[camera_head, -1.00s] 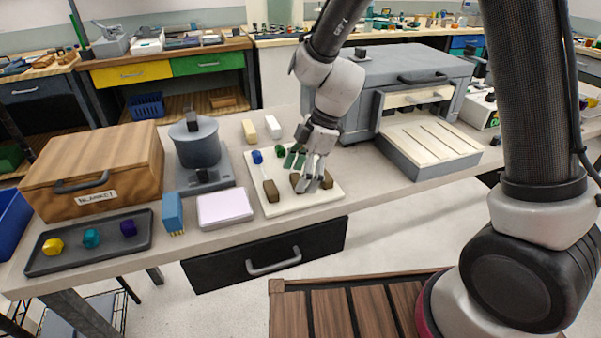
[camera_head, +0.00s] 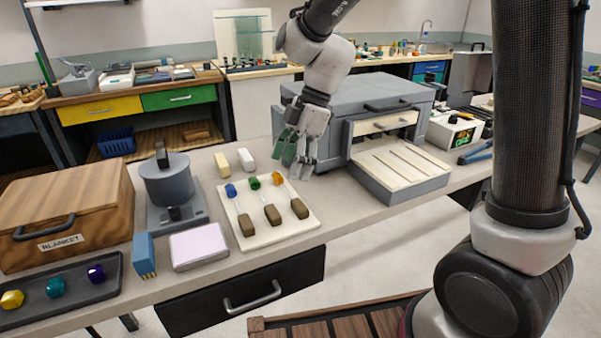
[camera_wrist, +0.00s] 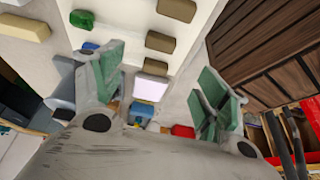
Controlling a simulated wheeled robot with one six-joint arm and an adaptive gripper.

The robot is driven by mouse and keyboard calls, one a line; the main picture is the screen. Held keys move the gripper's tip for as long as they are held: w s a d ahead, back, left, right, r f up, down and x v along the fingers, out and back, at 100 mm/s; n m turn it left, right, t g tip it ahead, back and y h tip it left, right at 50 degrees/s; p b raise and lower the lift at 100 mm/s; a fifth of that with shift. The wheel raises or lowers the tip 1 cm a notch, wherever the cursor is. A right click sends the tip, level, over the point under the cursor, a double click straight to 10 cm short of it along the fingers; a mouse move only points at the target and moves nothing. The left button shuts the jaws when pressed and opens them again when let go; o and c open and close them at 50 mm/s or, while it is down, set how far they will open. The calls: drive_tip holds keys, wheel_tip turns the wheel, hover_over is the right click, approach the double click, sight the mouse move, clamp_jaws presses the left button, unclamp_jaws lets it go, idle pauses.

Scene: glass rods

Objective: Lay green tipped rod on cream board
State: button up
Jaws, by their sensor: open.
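The cream board (camera_head: 290,232) lies on the bench near its front edge. Three rods lie side by side on it, each with a brown block at the near end. The green tipped rod (camera_head: 254,183) is in the middle, between a blue tipped rod (camera_head: 231,190) and an orange tipped rod (camera_head: 278,179). My gripper (camera_head: 297,165) is open and empty, raised above the bench behind the board's back right part. In the wrist view its green pads (camera_wrist: 160,95) are wide apart, and the board (camera_wrist: 145,28) shows beyond them.
A grey furnace (camera_head: 355,105) with a lowered, grooved shelf (camera_head: 405,165) stands to the right. A grey pot (camera_head: 168,180), a pale pink slab (camera_head: 199,249) and a blanket box (camera_head: 70,210) stand to the left. A cream block (camera_head: 221,162) and a white block (camera_head: 246,159) lie behind the board.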

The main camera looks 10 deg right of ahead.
drive_tip(key=s+d+r+m+t+h, duration=0.1)
drive_tip(key=s+d+r+m+t, duration=0.1)
drive_tip(key=s+d+r+m, duration=0.45)
drive_tip(key=s+d+r+m+t+h, duration=0.15)
drive_tip(key=d+m, duration=0.25)
drive_tip(key=d, duration=0.6)
drive_tip(key=s+d+r+m+t+h, duration=0.2)
drive_tip(key=s+d+m, duration=0.8)
drive_tip(key=d, duration=0.1)
drive_tip(key=shift+d+r+m, duration=0.15)
drive_tip(key=shift+r+m, duration=0.05)
drive_tip(key=shift+m, duration=0.15)
